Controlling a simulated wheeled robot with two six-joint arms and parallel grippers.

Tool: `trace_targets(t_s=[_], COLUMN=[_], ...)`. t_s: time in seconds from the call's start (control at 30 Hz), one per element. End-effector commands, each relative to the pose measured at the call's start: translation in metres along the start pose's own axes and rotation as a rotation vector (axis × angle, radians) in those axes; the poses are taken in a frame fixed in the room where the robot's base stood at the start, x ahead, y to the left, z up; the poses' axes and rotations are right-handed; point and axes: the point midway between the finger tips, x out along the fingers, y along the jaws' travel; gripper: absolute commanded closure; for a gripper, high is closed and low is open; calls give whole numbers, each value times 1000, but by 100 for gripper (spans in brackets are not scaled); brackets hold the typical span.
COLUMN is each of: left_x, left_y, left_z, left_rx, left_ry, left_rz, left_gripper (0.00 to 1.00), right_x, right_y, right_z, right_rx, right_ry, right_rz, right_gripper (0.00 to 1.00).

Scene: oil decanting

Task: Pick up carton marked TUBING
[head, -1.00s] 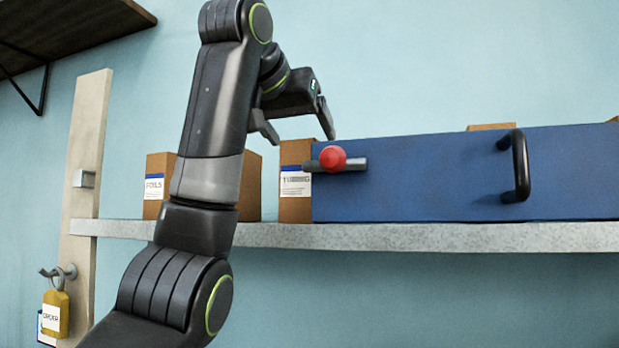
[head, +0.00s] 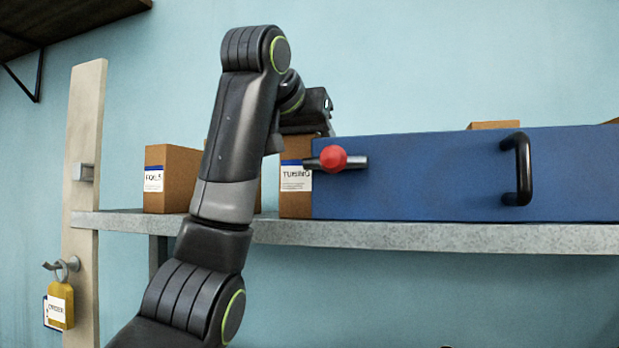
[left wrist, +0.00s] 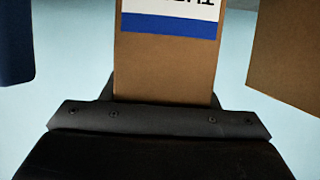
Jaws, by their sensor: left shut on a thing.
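The carton marked TUBING (head: 296,195) is a brown box with a white and blue label. It stands on the grey shelf, partly behind the left end of the blue panel. My left gripper (head: 303,145) is at the carton's top and shut on it, one finger on its left side; the other finger is mostly hidden. In the left wrist view the carton (left wrist: 166,70) sits between the jaws (left wrist: 160,112), its label upside down. My right gripper is not in view.
The blue panel (head: 430,175) has a black handle (head: 521,169) and a red knob (head: 333,158), close to the carton's right. A carton marked FOILS (head: 172,180) stands left on the shelf (head: 420,236). Another carton is mostly hidden behind my arm.

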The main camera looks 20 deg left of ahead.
Motion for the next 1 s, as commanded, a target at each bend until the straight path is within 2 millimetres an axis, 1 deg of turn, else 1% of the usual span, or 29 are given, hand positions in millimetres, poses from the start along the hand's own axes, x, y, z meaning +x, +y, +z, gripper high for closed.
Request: trace_targets(t_s=[0.03, 0.23, 0.5, 0.67, 0.87, 1.0], left_x=[0, 1, 0, -3, -11, -19], left_y=[0, 0, 0, 0, 0, 0], left_z=[0, 0, -1, -6, -24, -44], left_rx=[0, 0, 0, 0, 0, -1], left_ry=[-1, -2, 0, 0, 2, 1], left_rz=[0, 0, -1, 0, 0, -1], left_gripper=[67, 93, 93, 93, 93, 93], right_x=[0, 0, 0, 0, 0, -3], right_y=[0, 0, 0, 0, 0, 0], right_z=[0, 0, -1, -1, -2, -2], right_rx=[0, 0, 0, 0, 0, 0], right_ry=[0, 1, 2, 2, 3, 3], right_rz=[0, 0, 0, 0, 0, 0], right_gripper=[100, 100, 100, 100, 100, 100])
